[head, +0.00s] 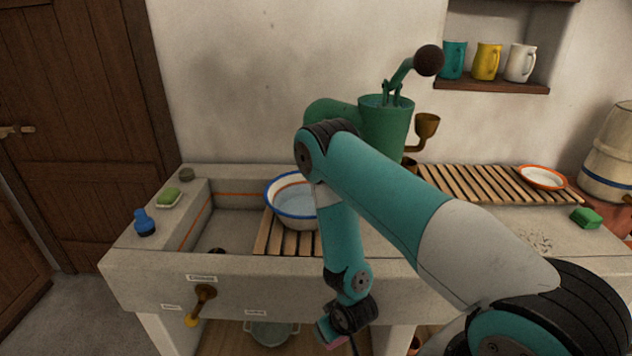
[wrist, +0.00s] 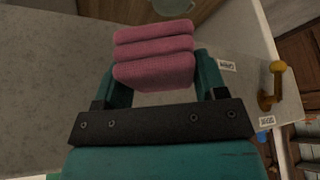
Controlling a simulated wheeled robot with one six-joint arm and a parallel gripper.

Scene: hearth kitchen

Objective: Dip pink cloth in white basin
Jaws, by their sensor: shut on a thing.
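My gripper (wrist: 155,80) is shut on the pink cloth (wrist: 153,55), which looks folded in layers between the two fingers in the wrist view. In the head view only a small bit of the pink cloth (head: 336,343) shows at the bottom edge, below my wrist and in front of the sink's front face. The white basin (head: 291,208) with a blue rim stands on a wooden slat rack at the right part of the sink. It seems to hold water. My arm hides its right side. The cloth is apart from the basin, lower and nearer to me.
A green pump (head: 386,130) stands behind the basin. A brass tap (head: 201,303) sticks out of the front face. A slatted drainer (head: 470,184) lies at the right.

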